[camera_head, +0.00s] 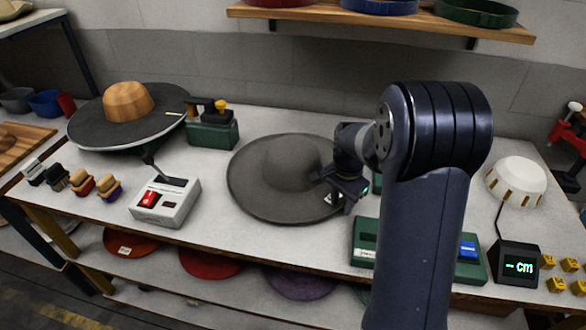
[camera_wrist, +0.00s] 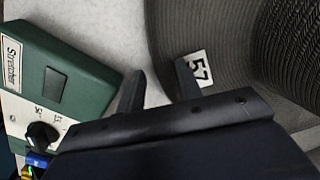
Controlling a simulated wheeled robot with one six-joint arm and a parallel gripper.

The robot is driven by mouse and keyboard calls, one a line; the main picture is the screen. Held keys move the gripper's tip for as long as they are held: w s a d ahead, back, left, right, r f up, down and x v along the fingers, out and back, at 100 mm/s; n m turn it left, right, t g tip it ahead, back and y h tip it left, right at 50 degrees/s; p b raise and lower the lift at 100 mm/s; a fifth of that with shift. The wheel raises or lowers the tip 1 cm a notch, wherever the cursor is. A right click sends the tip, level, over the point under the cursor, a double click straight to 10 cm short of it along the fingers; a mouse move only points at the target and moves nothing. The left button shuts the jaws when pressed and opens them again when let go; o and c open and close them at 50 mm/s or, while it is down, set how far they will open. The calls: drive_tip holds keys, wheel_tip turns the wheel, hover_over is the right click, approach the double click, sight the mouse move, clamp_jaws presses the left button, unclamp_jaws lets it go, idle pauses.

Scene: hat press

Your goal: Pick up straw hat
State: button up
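A grey, wide-brimmed woven hat (camera_head: 255,185) lies brim down on the white table, crown up. In the wrist view its ribbed brim (camera_wrist: 225,50) fills the upper right and carries a white "57" tag. My gripper (camera_head: 333,184) is at the right side of the brim. In the wrist view my gripper (camera_wrist: 158,78) has its two fingers apart, one over the brim by the tag and one over the bare table, with the brim's edge between them. Whether the fingers touch the brim cannot be told.
A green stretcher box (camera_wrist: 70,75) stands close to my gripper; it also shows in the head view (camera_head: 366,236). A grey-white box with a red switch (camera_head: 165,203) is left of the hat. A turntable with a wooden block (camera_head: 130,102), a white dome (camera_head: 517,180) and a "cm" display (camera_head: 517,264) stand around.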

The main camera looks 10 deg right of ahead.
clamp_jaws()
idle(0.5)
wheel_tip(320, 180, up, 10)
drive_tip(key=c, duration=0.6)
unclamp_jaws()
clamp_jaws()
idle(0.3)
idle(0.9)
